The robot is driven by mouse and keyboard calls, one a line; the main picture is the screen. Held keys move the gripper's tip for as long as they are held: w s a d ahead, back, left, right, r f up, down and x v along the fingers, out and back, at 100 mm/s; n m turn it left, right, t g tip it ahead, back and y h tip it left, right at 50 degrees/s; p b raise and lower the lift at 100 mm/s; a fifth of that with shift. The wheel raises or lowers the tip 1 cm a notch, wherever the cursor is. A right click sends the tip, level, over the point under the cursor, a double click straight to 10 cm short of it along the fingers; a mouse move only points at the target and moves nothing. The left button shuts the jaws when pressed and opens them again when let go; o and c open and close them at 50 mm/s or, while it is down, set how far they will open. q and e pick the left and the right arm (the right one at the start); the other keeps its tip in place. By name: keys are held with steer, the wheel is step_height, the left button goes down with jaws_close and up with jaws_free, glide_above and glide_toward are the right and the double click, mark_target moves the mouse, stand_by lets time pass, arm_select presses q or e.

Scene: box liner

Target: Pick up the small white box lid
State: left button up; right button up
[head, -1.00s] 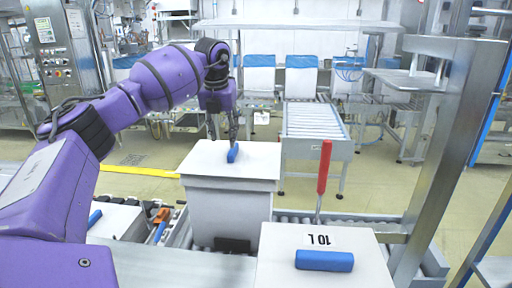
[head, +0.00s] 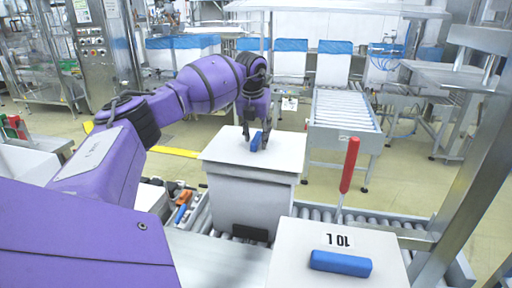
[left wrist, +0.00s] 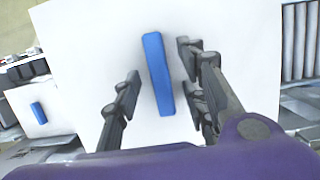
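A white lid (head: 281,154) with a blue bar handle (head: 256,141) sits on a white-grey box (head: 252,205) on the roller conveyor. My left gripper (head: 257,136) is over this lid, with its fingers pointing down at the handle. In the left wrist view, the white lid (left wrist: 85,55) fills the middle. The blue handle (left wrist: 157,75) lies between the spread fingers, with gaps on both sides. My right gripper is not in view.
Another white lid (head: 300,240), marked "10 L", with a blue handle (head: 341,263), is at the front right. A red-handled tool (head: 349,165) stands behind it. A metal post (head: 470,150) rises at the right. A roller conveyor (head: 345,108) stands behind.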

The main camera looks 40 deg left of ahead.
arm_select(q)
jaws_close()
steer(key=shift+r, duration=0.1)
stand_by(0.4)
